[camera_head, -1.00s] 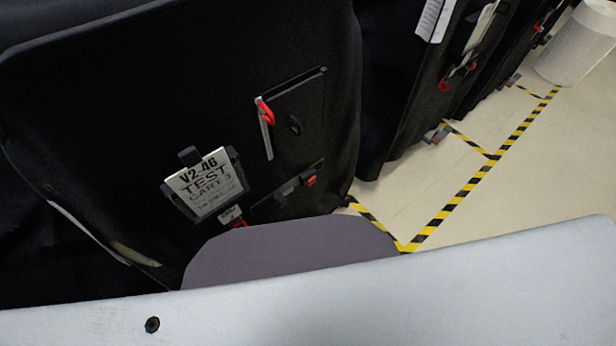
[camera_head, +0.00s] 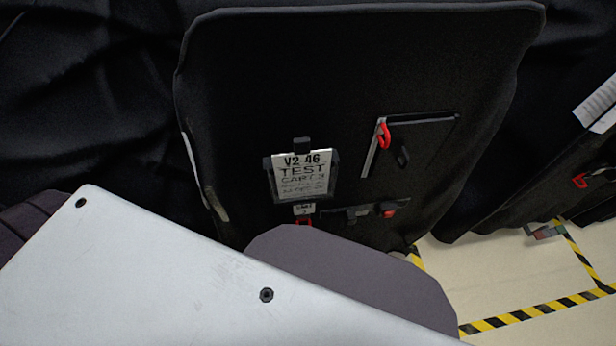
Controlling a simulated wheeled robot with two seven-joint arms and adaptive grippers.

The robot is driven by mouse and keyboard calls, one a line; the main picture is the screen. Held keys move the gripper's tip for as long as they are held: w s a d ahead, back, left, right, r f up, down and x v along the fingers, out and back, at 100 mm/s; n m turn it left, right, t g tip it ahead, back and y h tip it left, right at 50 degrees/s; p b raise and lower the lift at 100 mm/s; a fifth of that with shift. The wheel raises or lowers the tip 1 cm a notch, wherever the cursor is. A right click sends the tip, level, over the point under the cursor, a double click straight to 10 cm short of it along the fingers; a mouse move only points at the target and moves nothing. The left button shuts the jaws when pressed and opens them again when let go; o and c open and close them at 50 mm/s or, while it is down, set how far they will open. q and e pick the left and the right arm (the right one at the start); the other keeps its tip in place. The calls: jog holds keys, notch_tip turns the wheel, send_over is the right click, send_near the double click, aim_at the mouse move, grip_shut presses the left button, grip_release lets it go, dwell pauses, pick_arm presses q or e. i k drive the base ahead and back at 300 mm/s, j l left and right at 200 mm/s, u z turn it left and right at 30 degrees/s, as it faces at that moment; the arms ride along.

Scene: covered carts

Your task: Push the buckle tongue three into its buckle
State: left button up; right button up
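A black covered cart (camera_head: 300,80) fills the middle of the head view. A white label (camera_head: 303,175) on it reads V2-46 TEST CART 3. Right of the label is a dark pocket or panel (camera_head: 425,135) with a red loop (camera_head: 384,136) at its left edge. Below it a dark strap or bar carries a small red piece (camera_head: 388,209), perhaps a buckle part. Another red piece (camera_head: 305,222) hangs under a small tag below the label. Which piece is buckle tongue three I cannot tell. Neither gripper shows.
My own pale arm link and a grey rounded part cover the lower left and bottom middle. Another black cart (camera_head: 520,150) stands at the right. The pale floor (camera_head: 480,270) has yellow-black tape (camera_head: 535,310) at lower right.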

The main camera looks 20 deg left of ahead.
aim_at(350, 218)
jog(key=k+l, duration=0.15)
jog(key=k, duration=0.35)
jog(key=k+l+z, duration=0.15)
jog(key=k+l, duration=0.2)
